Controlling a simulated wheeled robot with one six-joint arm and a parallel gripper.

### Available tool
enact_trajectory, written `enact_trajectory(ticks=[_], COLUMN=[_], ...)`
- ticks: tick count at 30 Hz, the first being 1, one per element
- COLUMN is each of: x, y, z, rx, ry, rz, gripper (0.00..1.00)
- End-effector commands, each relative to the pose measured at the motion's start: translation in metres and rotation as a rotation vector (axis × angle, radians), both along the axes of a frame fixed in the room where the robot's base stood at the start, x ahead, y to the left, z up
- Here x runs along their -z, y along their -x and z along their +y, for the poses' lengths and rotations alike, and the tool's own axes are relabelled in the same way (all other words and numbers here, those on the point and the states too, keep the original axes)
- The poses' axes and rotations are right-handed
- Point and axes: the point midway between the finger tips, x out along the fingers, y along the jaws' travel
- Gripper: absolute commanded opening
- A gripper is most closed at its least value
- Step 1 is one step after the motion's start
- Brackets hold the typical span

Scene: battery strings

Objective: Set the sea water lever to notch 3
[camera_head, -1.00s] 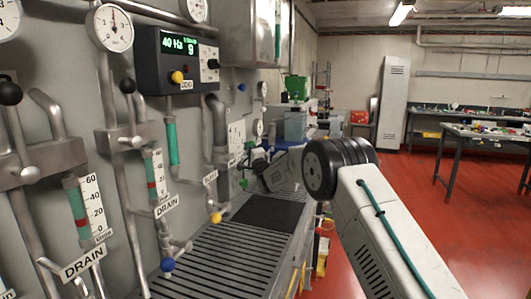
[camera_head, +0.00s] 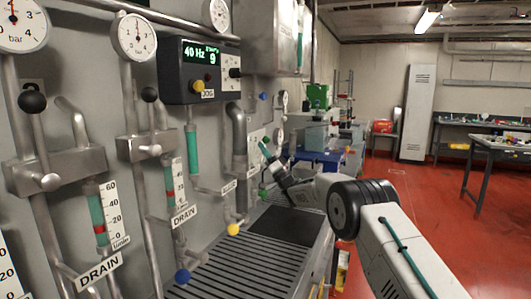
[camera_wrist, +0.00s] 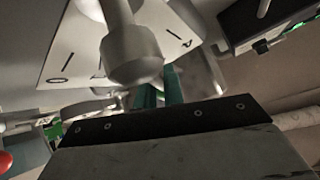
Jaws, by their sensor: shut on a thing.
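A white plate (camera_wrist: 75,62) with short dark marks fills the upper left of the wrist view. A grey lever or hub with a round end (camera_wrist: 132,55) stands out in front of it. I take this as the sea water lever; no name shows. My gripper (camera_wrist: 160,88) has teal fingers close together just below and behind the round end. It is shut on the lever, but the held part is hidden. In the head view, my gripper (camera_head: 266,152) is small and far off, beside a white plate (camera_head: 255,139) on the wall. The notch cannot be read.
On the left wall are grey valve blocks with black-knobbed levers (camera_head: 33,101), gauges (camera_head: 134,37) and a display box (camera_head: 195,70). A slatted bench (camera_head: 240,262) runs below. My arm reaches over its right side. Red floor (camera_head: 420,200) is open at right.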

Motion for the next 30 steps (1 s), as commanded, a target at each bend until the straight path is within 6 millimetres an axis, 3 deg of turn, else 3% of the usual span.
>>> enact_trajectory(ticks=[21, 22, 24, 30], x=[-0.0007, -0.0007, -0.0009, -0.0015], y=[0.0043, 0.0043, 0.0044, 0.0044], z=[0.0023, 0.0023, 0.0023, 0.0023], rx=[0.000, 0.000, 0.000, 0.000], ry=[0.034, 0.034, 0.034, 0.033], rz=[-0.063, -0.063, -0.063, -0.064], gripper=[0.00, 0.15, 0.32, 0.32])
